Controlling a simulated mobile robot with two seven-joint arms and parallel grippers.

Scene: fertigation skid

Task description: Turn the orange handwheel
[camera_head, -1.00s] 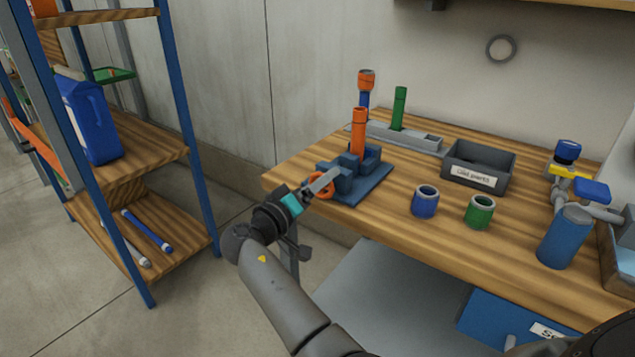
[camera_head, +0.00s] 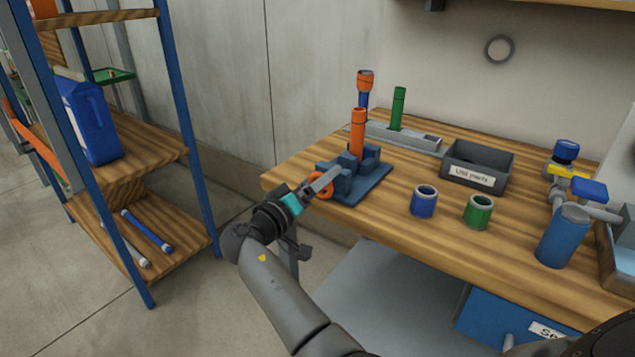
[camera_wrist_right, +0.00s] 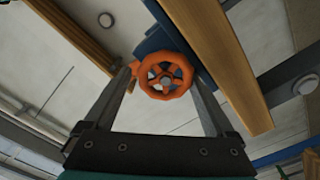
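The orange handwheel (camera_head: 314,188) is on the near left side of a blue block fixture (camera_head: 372,181) at the workbench's left end. An upright orange pipe (camera_head: 358,133) rises from this fixture. My right gripper (camera_head: 325,183) reaches up to the wheel from the near left, and one finger partly covers the wheel in the head view. In the right wrist view the whole spoked wheel (camera_wrist_right: 165,76) shows between the tips of my right gripper (camera_wrist_right: 162,72). The fingers are apart, one on each side, with a narrow gap at the left. My left gripper is not in view.
The workbench (camera_head: 400,222) also bears a blue cup (camera_head: 424,201), a green cup (camera_head: 478,212), a dark labelled bin (camera_head: 478,167) and blue-capped valve piping (camera_head: 565,234) at right. A blue-posted shelf (camera_head: 176,110) stands at left. Open floor lies between shelf and bench.

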